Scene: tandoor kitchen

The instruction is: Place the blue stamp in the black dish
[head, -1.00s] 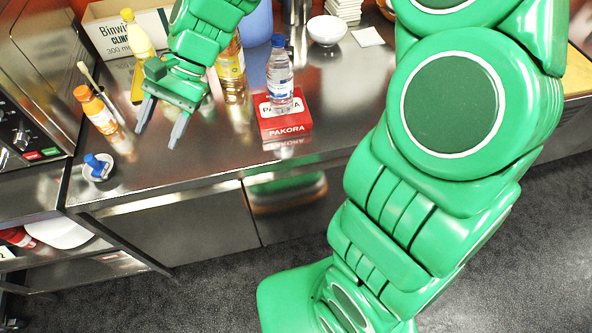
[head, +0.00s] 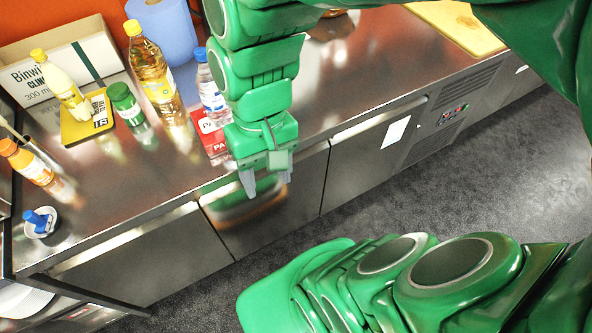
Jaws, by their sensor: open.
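The blue stamp (head: 37,219) stands at the far left of the steel counter, in or on a small round whitish dish (head: 52,225). I cannot make out a black dish in the head view. My gripper (head: 264,186) is open and empty, fingers pointing down. It appears over the counter's front edge, in front of the red pakora box (head: 212,137), far to the right of the stamp. My arm hides part of the box and the counter behind it.
An orange-capped bottle (head: 30,165) stands behind the stamp. Farther back are a yellow board (head: 76,130), a pale yellow bottle (head: 66,92), a green-lidded jar (head: 127,105), an oil bottle (head: 152,70) and a water bottle (head: 211,95). The front-left counter is clear.

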